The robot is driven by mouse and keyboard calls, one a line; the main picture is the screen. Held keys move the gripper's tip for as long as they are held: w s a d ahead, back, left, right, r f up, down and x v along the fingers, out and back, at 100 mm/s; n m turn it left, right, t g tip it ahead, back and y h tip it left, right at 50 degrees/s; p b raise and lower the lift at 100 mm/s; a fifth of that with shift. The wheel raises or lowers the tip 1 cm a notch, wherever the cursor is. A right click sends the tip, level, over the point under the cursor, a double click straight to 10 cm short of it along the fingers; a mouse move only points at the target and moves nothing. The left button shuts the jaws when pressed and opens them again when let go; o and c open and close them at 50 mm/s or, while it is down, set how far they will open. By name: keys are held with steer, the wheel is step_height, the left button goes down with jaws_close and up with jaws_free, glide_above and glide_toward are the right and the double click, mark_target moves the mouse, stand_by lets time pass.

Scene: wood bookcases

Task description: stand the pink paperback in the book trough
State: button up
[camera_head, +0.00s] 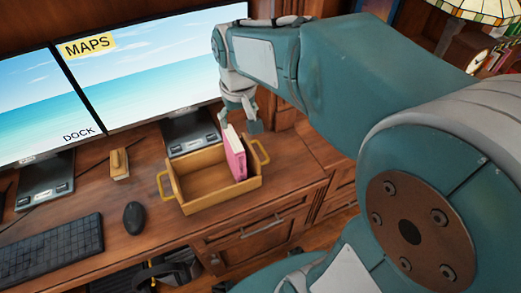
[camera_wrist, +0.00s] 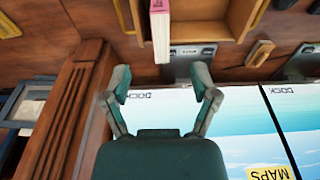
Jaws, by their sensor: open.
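The pink paperback (camera_head: 236,158) stands roughly upright inside the wooden book trough (camera_head: 190,206), at its right end near the end wall with a brass handle. Its pale page edges face up. My gripper (camera_head: 240,120) is open and empty, just above and behind the book. In the wrist view, the open fingers (camera_wrist: 160,78) are apart from the paperback (camera_wrist: 160,30), which shows at the top beside the trough's bare floor (camera_wrist: 220,14). The book's bottom edge is partly hidden by the trough's front wall.
Two monitors (camera_head: 150,62) stand behind the trough, one base (camera_head: 190,133) close to its back wall. A mouse (camera_head: 134,217), a keyboard (camera_head: 50,250) and a small wooden object (camera_head: 120,164) lie to the left. The desk's front edge runs close before the trough.

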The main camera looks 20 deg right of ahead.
steer(key=s+r+t, duration=0.2)
steer(key=s+t, duration=0.1)
steer(key=s, duration=1.1)
steer(key=shift+s+r+t, duration=0.15)
steer(key=shift+t, duration=0.25)
